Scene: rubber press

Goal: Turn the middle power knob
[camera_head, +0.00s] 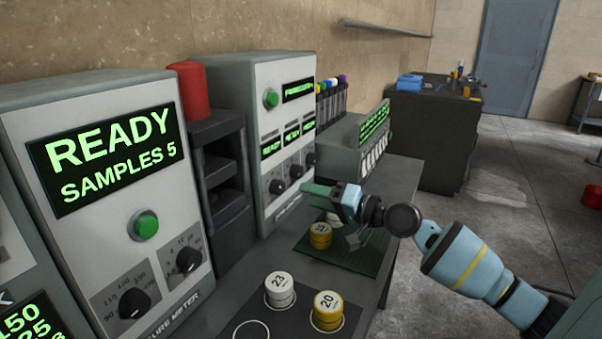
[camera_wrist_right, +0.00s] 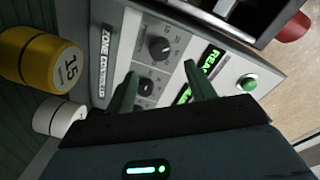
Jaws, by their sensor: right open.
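The grey zone control panel (camera_head: 283,110) stands behind the bench with a row of three black knobs. The near knob (camera_head: 277,186), the middle knob (camera_head: 296,171) and the far knob (camera_head: 309,158) all show in the head view. My right gripper (camera_head: 306,188) is just in front of the panel, below and right of the knobs, with its green fingers pointing at it. In the right wrist view the gripper (camera_wrist_right: 161,69) is open. One knob (camera_wrist_right: 146,87) shows between its fingers, and another knob (camera_wrist_right: 160,49) lies beyond the fingertips. The third is hidden there. I cannot tell whether a finger touches a knob.
Yellow and white labelled cylinders (camera_head: 280,290) stand on the bench below. A green mat (camera_head: 345,258) lies under my right gripper. A black rack with a red cylinder (camera_head: 192,92) is left of the panel. A grey box with a green display (camera_head: 372,130) stands to the right.

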